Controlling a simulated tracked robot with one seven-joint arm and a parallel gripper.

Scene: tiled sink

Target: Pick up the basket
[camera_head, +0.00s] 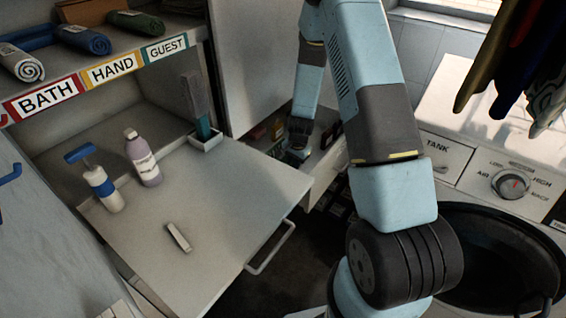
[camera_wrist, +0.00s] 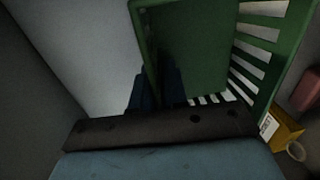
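A green basket (camera_wrist: 272,22) with slotted sides fills the top and right of the wrist view. Its inside looks dark and its far parts are cut off. My gripper (camera_wrist: 157,80) has its dark blue fingers close together at the basket's left wall, one on each side of the wall's lower end. I cannot tell whether they press on it. In the head view my gripper (camera_head: 297,150) reaches down into the drawer area behind the counter, where my arm and the dim light hide most of the basket.
A pulled-out drawer (camera_head: 322,178) surrounds my gripper. The counter (camera_head: 215,215) at left holds a lilac bottle (camera_head: 143,160), a blue-and-white spray bottle (camera_head: 102,186) and a small light block (camera_head: 178,237). A yellow box (camera_wrist: 284,130) stands right of the basket.

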